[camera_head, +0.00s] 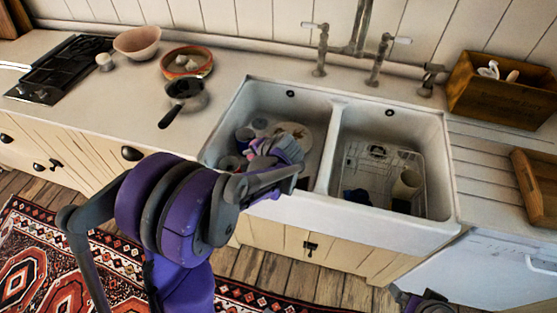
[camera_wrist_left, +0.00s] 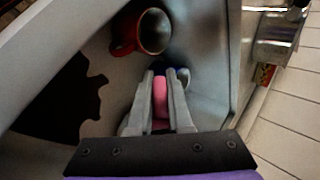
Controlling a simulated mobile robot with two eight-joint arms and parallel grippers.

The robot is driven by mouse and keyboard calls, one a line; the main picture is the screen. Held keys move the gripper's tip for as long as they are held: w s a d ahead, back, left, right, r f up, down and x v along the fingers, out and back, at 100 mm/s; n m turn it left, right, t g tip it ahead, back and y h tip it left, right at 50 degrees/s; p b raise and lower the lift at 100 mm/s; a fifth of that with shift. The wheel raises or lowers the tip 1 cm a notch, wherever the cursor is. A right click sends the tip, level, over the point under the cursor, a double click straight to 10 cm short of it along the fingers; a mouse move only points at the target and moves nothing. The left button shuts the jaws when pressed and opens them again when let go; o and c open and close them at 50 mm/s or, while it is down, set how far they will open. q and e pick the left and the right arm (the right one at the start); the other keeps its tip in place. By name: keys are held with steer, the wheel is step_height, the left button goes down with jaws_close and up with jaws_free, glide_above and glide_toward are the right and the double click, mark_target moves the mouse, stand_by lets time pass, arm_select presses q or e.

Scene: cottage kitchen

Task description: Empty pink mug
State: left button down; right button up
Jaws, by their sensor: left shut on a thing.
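My left gripper (camera_head: 265,150) reaches into the left sink basin. In the left wrist view its fingers (camera_wrist_left: 161,98) are shut on a pink thing (camera_wrist_left: 160,90), which looks like part of the pink mug. Most of it is hidden between the fingers, so its tilt and contents cannot be told. A small dark blue thing (camera_wrist_left: 183,76) shows just beyond the fingertips. A red mug (camera_wrist_left: 152,30) lies beside them, its opening facing the camera.
The left basin (camera_head: 262,98) also holds a plate (camera_head: 300,132) and several cups. The right basin (camera_head: 358,125) has a wire rack with a pale cup (camera_head: 406,184). A pan (camera_head: 184,90), bowls and a wooden box (camera_head: 500,95) stand on the counter. Taps rise behind the basins.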

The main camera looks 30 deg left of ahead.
arm_select(q)
steer(key=shift+a+f+h, duration=0.35)
steer(key=shift+h, duration=0.45)
steer(key=shift+w+a+f+g+h+b, duration=0.2)
steer(key=shift+a+f+g+h, duration=0.35)
steer(key=shift+h, duration=0.6)
steer(key=shift+w+a+f+g+h+b, duration=0.15)
steer(key=shift+a+f+g+h, duration=0.2)
steer(key=shift+a+h, duration=0.55)
steer(key=shift+w+a+f+g+h+b, duration=0.25)
steer(key=shift+a+f+h, duration=0.2)
steer(key=shift+h, duration=0.9)
steer(key=shift+d, duration=0.1)
